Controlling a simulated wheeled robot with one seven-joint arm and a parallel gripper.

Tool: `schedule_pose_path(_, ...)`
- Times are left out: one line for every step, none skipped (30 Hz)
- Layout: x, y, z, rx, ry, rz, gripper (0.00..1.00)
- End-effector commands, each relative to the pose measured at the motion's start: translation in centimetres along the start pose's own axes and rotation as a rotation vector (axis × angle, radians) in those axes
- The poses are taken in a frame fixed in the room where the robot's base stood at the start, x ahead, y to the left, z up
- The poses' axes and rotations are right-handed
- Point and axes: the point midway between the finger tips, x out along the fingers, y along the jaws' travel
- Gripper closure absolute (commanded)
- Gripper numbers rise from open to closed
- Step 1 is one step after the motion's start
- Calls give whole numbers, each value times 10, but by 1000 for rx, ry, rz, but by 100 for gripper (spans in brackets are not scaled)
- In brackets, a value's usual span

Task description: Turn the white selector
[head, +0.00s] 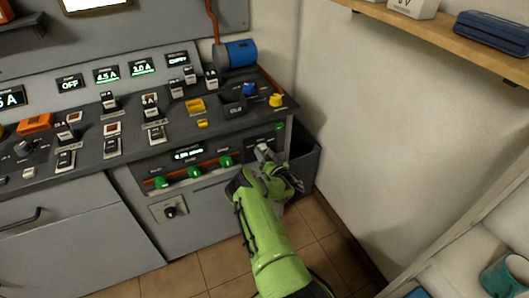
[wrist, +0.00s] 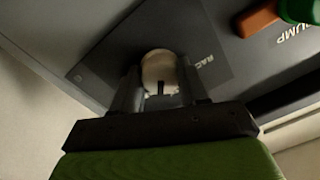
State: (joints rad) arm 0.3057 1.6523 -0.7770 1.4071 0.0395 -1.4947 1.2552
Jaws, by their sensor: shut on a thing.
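The white selector (wrist: 158,66) is a round pale knob with a dark pointer mark, on a dark plate lettered "RAC…" in the wrist view. My gripper (wrist: 158,84) is shut on it, one finger on each side. In the head view my gripper (head: 270,165) is at the right end of the bench's front panel, and the selector is mostly hidden there by my gripper.
Green knobs (head: 194,172) and a small display (head: 188,154) are left of my gripper on the panel. A black selector (head: 170,211) is below them. A dark bin (head: 304,160) stands close on the right, by the wall. Floor tiles (head: 215,265) are clear in front.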

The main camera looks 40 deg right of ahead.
Motion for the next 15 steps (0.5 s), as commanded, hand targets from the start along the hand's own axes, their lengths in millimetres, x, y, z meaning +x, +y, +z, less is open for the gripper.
schedule_pose_path(-1,0,0,-42,-3,3,87)
schedule_pose_path(-1,0,0,-70,-4,4,87)
schedule_pose_path(-1,0,0,-108,-5,5,87)
schedule_pose_path(-1,0,0,-137,-6,5,87)
schedule_pose_path(-1,0,1,-165,-7,6,87)
schedule_pose_path(-1,0,1,-203,-8,7,87)
schedule_pose_path(-1,0,1,-231,-9,8,87)
schedule_pose_path(-1,0,1,-259,-10,9,87)
schedule_pose_path(-1,0,1,-297,-11,10,87)
schedule_pose_path(-1,0,1,-325,-12,11,87)
schedule_pose_path(-1,0,1,-355,-13,12,87)
schedule_pose_path(-1,0,1,-393,-14,13,87)
schedule_pose_path(-1,1,1,-422,-15,14,87)
schedule_pose_path(-1,1,1,-450,-16,15,87)
schedule_pose_path(-1,1,1,-488,-17,17,87)
